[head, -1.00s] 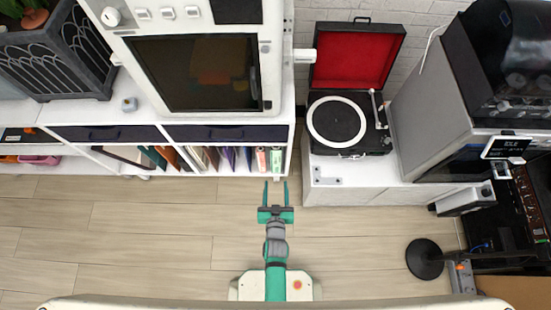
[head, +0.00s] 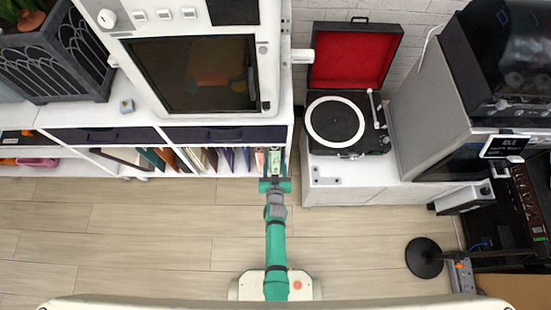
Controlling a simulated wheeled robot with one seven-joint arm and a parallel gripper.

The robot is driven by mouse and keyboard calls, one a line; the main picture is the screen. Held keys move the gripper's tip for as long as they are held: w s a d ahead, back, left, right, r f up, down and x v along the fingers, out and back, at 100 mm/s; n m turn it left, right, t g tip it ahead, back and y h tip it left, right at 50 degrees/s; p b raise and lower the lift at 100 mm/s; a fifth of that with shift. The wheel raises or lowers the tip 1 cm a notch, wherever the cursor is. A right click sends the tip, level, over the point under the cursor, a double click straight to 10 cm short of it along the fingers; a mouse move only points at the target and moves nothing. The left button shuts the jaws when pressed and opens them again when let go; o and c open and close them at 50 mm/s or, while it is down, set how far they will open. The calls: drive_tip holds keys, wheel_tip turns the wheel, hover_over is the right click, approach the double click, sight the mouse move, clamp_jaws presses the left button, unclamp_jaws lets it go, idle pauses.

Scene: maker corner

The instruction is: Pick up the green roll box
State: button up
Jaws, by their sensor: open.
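The green roll box (head: 275,158) stands upright at the right end of the low shelf, in the open compartment under the drawers. My gripper (head: 275,168) is open at the shelf front, with its fingers pointing into the compartment. The fingers appear to lie on either side of the green box's front. I cannot tell whether they touch it. The lower part of the box is hidden behind my gripper.
A pinkish roll box (head: 259,160) stands close on the left of the green one, then several books (head: 205,158). The shelf's right side wall is close on the right. A record player (head: 337,122) sits on the white cabinet.

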sight(275, 155)
drive_tip(key=w, duration=0.1)
drive_tip(key=f, duration=0.1)
drive_tip(key=w, duration=0.1)
drive_tip(key=shift+w+a+f, duration=0.25)
drive_tip(key=shift+w+f, duration=0.05)
drive_tip(key=shift+f, duration=0.05)
drive_tip(key=shift+d+x, duration=0.2)
drive_tip(key=shift+x, duration=0.65)
drive_tip(key=shift+w, duration=0.1)
clamp_jaws()
drive_tip(key=shift+w, duration=0.1)
